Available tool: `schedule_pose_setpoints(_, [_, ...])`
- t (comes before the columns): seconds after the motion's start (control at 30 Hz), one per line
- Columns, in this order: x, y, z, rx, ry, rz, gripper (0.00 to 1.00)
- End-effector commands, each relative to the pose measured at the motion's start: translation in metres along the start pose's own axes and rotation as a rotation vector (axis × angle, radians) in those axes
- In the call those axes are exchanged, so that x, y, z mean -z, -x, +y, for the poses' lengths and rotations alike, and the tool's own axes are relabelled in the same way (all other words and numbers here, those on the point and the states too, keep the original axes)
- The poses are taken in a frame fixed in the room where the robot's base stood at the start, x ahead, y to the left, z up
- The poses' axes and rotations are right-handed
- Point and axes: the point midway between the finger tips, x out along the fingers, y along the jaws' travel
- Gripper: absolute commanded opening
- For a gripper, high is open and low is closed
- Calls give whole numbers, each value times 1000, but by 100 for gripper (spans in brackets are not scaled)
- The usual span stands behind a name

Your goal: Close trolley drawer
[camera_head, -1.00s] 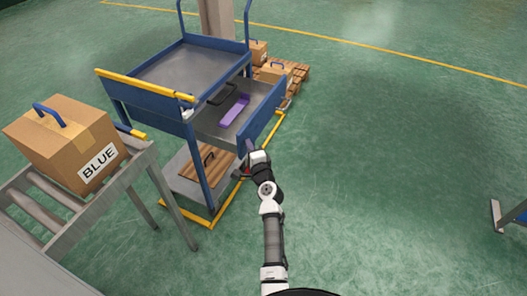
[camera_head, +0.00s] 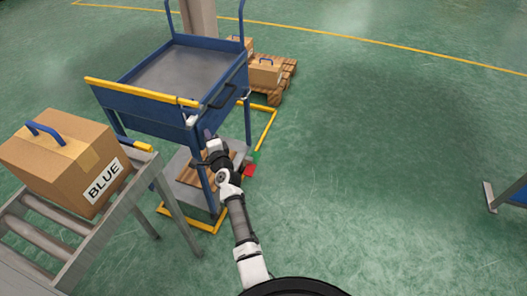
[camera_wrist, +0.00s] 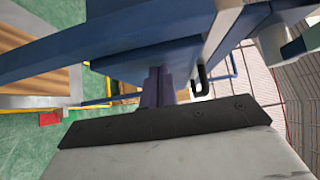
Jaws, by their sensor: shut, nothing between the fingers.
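The blue trolley (camera_head: 180,115) stands left of centre in the head view. Its drawer front (camera_head: 236,90), with a black handle (camera_head: 222,97), sits in line with the trolley's right side, and the drawer's inside does not show. I cannot tell whether a small gap is left. My gripper (camera_head: 209,135) is shut and empty, at the trolley's near right corner, just below the drawer level. In the wrist view, my gripper's fingers (camera_wrist: 158,88) are together against the blue panels, with the black handle (camera_wrist: 201,80) to their right. Whether they touch the drawer is unclear.
A roller conveyor (camera_head: 45,232) with a box marked BLUE (camera_head: 65,160) stands close on the left. A yellow frame (camera_head: 185,217) runs around the trolley's base. A pallet (camera_head: 272,88) with boxes is behind.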

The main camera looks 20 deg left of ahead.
Motion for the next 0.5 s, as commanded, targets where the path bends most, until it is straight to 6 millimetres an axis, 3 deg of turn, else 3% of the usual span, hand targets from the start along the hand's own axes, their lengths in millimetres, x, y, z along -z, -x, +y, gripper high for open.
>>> schedule_pose_setpoints(0.5, [-8, -6, -1, 2, 2, -5, 0])
